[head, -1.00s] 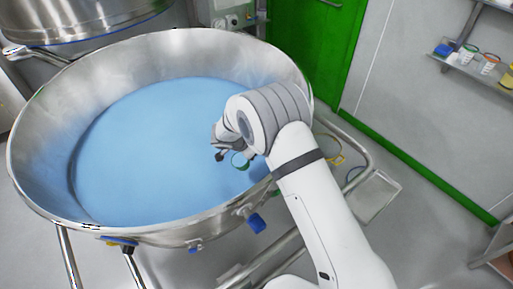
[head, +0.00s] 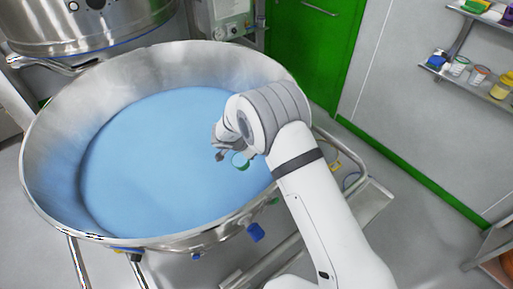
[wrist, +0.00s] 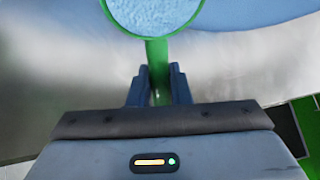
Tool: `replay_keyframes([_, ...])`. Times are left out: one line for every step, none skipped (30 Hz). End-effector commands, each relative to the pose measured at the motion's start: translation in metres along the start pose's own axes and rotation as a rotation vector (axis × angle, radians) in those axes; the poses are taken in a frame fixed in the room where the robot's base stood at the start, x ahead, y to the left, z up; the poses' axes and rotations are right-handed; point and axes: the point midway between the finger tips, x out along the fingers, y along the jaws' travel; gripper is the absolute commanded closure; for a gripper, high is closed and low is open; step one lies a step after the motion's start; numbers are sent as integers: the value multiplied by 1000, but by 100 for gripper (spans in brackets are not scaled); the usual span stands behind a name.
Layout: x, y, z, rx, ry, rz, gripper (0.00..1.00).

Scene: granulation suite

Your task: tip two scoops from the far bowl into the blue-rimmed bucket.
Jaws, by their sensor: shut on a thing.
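My gripper (wrist: 158,86) is shut on the green handle of a scoop (wrist: 156,60). The scoop's round cup has a green rim and is full of pale blue powder. In the head view my gripper (head: 222,153) and the scoop (head: 240,162) appear over the right part of a large steel bowl (head: 60,130) holding blue powder (head: 160,160). A second steel vessel (head: 100,30) stands behind it at the upper left. I cannot tell which one the task calls the far bowl. I cannot make out a blue-rimmed bucket.
A wall shelf (head: 480,80) at the right carries several small containers, one of them a yellow bottle (head: 502,86). A green door (head: 310,50) is at the back. The bowl stands on a tubular steel frame. Grey floor (head: 420,230) is clear at the right.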

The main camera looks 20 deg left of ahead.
Motion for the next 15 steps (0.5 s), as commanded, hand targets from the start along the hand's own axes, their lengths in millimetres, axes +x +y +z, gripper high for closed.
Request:
replay_keyframes([-6,-1,-5,0,0,0,100])
replay_keyframes([-7,-2,-6,0,0,0,100])
replay_keyframes([-9,-2,-8,0,0,0,100])
replay_keyframes([-11,-2,-10,0,0,0,100])
replay_keyframes([-12,-2,-11,0,0,0,100])
replay_keyframes([-14,-3,-13,0,0,0,100])
replay_keyframes([-16,-3,-14,0,0,0,100])
replay_keyframes([-18,-4,-16,0,0,0,100])
replay_keyframes([-19,-4,-17,0,0,-1,100])
replay_keyframes([-20,-4,-18,0,0,-1,100])
replay_keyframes([-22,-4,-20,0,0,-1,100])
replay_keyframes([-24,-5,-22,0,0,-1,100])
replay_keyframes([-26,-5,-23,0,0,-1,100])
replay_keyframes([-27,-6,-25,0,0,-1,100])
replay_keyframes([-29,-6,-26,0,0,-1,100])
